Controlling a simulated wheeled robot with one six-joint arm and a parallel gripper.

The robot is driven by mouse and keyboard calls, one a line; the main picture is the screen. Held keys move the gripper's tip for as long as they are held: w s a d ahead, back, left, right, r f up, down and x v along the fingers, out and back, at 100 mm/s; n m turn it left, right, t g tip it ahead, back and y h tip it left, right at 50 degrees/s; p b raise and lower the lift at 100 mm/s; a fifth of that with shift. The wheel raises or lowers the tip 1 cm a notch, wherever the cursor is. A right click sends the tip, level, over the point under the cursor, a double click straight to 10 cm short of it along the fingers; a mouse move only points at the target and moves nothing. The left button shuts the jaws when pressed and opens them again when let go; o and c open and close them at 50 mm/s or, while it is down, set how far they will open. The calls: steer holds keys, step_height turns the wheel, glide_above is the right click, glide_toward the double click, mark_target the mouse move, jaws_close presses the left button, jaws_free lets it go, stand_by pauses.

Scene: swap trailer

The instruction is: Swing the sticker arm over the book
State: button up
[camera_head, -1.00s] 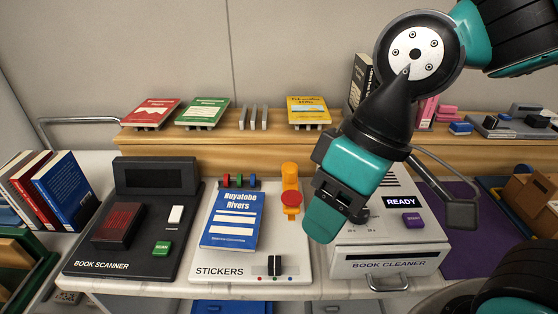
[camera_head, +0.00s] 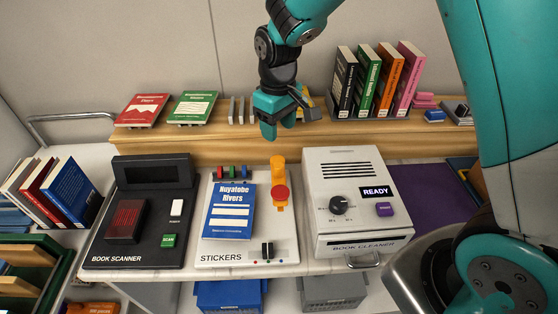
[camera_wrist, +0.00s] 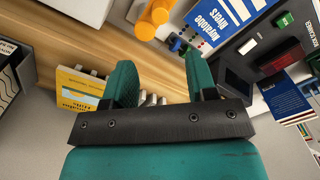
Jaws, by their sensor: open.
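The sticker arm (camera_head: 278,172) is orange with a red round end, on the right side of the white STICKERS station (camera_head: 256,258). It stands beside the book, not over it. The blue book (camera_head: 230,208), "Nuyatobe Rivers", lies on the station to the left of the arm. My gripper (camera_head: 282,132) is open and empty, up at the shelf behind the station. In the wrist view the two teal fingers (camera_wrist: 160,82) stand apart with nothing between them. The orange sticker arm (camera_wrist: 152,18) and the blue book (camera_wrist: 219,20) show at the top there.
A black book scanner (camera_head: 152,250) stands left and a white book cleaner (camera_head: 350,160) reading READY stands right. The wooden shelf (camera_head: 180,148) carries a red book (camera_head: 141,110), a green book (camera_head: 193,107) and several upright books (camera_head: 376,80). A yellow book is partly hidden behind my gripper.

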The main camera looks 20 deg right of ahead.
mark_target(279, 165)
step_height(279, 165, down, 13)
steer(key=shift+r+p, duration=0.2)
steer(key=shift+p, duration=0.9)
